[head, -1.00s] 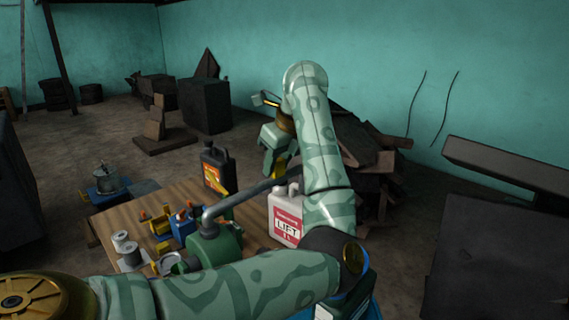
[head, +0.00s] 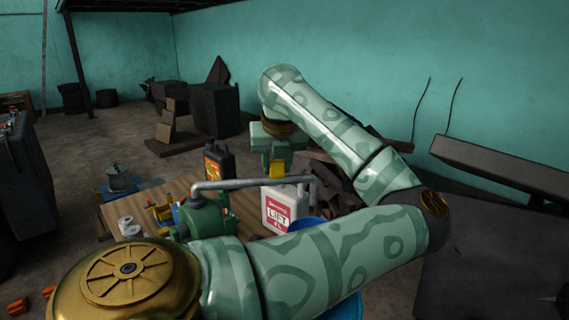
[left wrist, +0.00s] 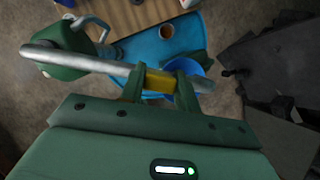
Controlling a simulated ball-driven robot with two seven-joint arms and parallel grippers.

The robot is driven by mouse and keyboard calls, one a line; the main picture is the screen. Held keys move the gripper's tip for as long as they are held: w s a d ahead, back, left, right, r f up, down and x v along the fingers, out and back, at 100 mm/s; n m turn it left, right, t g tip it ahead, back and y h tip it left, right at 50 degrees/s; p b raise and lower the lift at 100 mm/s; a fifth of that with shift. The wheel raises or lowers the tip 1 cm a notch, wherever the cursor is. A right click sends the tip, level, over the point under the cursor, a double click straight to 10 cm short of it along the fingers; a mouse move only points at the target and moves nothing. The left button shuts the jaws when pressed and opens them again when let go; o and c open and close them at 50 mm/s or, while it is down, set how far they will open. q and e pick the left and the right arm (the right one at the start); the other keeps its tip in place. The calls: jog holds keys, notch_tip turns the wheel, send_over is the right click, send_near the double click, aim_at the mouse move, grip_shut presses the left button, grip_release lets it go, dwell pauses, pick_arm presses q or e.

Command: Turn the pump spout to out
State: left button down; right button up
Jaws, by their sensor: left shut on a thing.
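The green pump (head: 207,217) stands at the near edge of the wooden table. Its grey pipe spout (head: 240,184) runs to the right and bends down at its far end, beyond the table. My left gripper (head: 277,170) is shut on the spout, partway along the pipe. In the left wrist view the fingers (left wrist: 158,84) straddle the spout (left wrist: 95,63), with a yellow part between them. The pump (left wrist: 62,58) is at upper left there. The spout's far end appears over or beside a blue bucket (left wrist: 188,66); the arm partly hides this. My right gripper is out of view.
The wooden table (head: 180,188) holds a dark jug (head: 219,160), a white jug (head: 285,208) and white spools (head: 127,226). A blue tray (left wrist: 150,50) with a brown cup (left wrist: 167,31) lies below. Dark scrap stands behind.

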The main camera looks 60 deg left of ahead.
pick_arm(q)
jog(key=shift+s+d+m, duration=0.1)
jog(key=shift+d+m, duration=0.2)
jog(key=shift+d, duration=0.05)
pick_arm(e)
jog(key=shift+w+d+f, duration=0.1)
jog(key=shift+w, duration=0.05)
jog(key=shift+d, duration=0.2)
pick_arm(q)
jog(key=c, duration=1.3)
grip_release()
jog(key=shift+o, duration=1.4)
jog(key=shift+d, duration=0.2)
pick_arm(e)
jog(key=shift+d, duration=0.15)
pick_arm(q)
jog(key=shift+r, duration=0.1)
jog(key=v, duration=1.6)
jog(key=shift+s, duration=0.2)
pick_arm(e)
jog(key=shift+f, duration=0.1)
